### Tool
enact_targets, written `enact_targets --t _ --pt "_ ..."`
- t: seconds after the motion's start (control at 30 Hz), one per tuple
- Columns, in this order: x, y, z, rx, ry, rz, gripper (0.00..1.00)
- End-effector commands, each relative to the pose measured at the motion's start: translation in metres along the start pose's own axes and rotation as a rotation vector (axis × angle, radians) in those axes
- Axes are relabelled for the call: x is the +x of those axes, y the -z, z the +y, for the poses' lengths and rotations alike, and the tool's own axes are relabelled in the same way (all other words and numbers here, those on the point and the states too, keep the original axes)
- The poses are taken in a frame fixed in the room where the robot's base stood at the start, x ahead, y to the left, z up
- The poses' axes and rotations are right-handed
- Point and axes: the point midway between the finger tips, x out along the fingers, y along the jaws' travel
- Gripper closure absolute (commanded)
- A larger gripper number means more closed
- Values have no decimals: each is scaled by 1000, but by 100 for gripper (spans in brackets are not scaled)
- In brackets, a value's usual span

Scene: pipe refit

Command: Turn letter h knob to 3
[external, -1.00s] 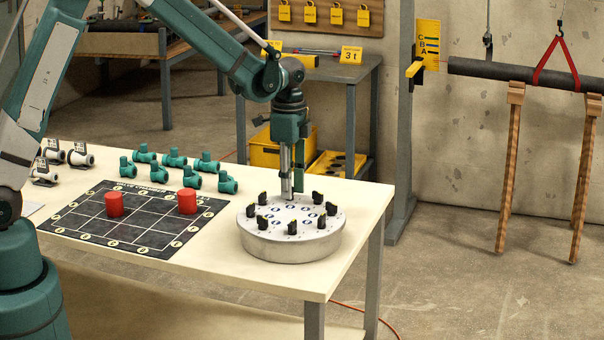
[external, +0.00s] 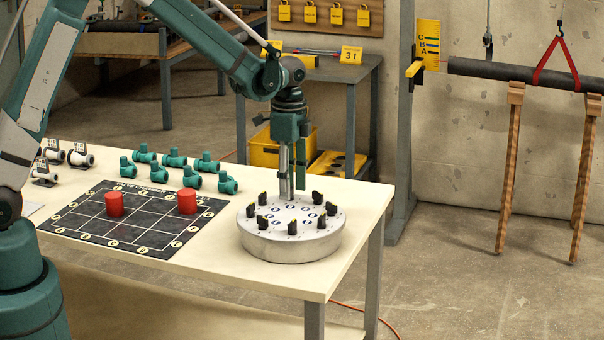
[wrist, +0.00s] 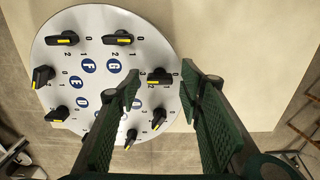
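A round pale dial plate (external: 290,243) stands on the table, with black knobs around its top. In the wrist view the plate (wrist: 150,20) shows blue letter discs; G (wrist: 114,66), F, E and D are readable. My gripper (wrist: 160,72) is open over the plate's rim, with one finger on each side of a black knob (wrist: 160,76). A gap shows on both sides of this knob. It sits one place clockwise from the G knob (wrist: 118,38); its own letter is hidden behind the left finger. In the external view my gripper (external: 292,194) points down at the plate's far side.
Neighbouring knobs (wrist: 157,118) stand close to the fingers. Left of the plate are a dark grid mat (external: 140,222) with two red cylinders (external: 187,201) and several teal fittings (external: 175,159). The table's right edge is near the plate.

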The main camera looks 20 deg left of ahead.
Motion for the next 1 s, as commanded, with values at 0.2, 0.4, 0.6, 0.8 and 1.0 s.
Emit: enact_targets --t 0.2,0.4,0.6,0.8,1.0 --pt "-15 0 0 0 0 0 63" --pt "-41 0 0 0 0 0 63" --pt "-74 0 0 0 0 0 63" --pt "-101 0 0 0 0 0 63" --pt "-115 0 0 0 0 0 63"
